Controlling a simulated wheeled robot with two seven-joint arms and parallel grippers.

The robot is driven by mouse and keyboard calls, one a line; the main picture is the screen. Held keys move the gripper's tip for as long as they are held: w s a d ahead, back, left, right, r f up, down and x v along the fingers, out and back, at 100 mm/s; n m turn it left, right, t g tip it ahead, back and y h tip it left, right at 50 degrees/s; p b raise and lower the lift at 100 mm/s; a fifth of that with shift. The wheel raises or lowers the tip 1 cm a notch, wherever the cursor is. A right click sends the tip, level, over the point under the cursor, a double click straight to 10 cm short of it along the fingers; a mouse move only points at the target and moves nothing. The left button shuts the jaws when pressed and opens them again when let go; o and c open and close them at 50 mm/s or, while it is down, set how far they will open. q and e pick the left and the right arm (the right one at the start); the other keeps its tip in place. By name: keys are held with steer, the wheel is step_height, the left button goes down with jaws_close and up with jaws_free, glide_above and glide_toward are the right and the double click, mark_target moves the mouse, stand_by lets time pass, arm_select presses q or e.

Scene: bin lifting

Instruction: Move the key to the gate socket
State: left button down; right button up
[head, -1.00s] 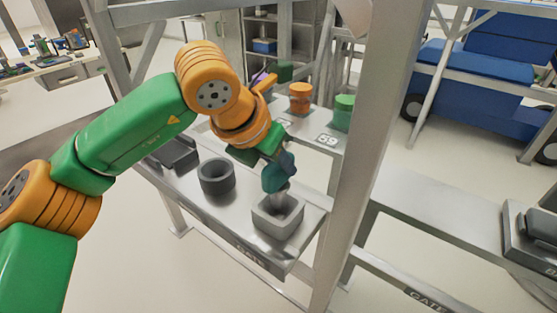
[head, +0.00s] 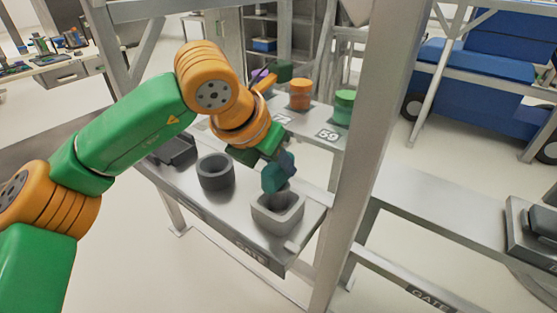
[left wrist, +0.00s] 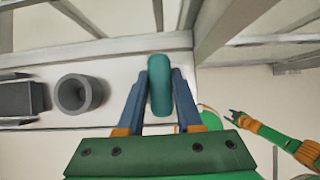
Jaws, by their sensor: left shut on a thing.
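The key has a teal grip (head: 278,172) and a grey lower part. My left gripper (head: 275,160) is shut on the teal grip and holds the key upright over a grey square-rimmed socket (head: 290,222) on the metal shelf marked GATE. The key's lower end is at the socket's opening; I cannot tell how deep it sits. In the left wrist view the teal grip (left wrist: 160,88) is between the two blue fingers, and the socket is hidden. My right gripper (left wrist: 234,116) shows small and open at the right there, away from the shelf.
A dark round cup-like holder (head: 215,172) and a dark block (head: 176,150) stand on the shelf (head: 233,212) to the left. A metal post (head: 365,150) rises close on the right. Orange (head: 300,95) and green (head: 343,106) cylinders stand behind.

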arm_select(q)
steer(key=shift+f+b, duration=1.3)
jaws_free()
stand_by(0.4)
step_height(320, 180, up, 9)
steer(key=p, duration=0.7)
steer(key=shift+r+p, duration=0.15)
steer(key=shift+p, duration=0.2)
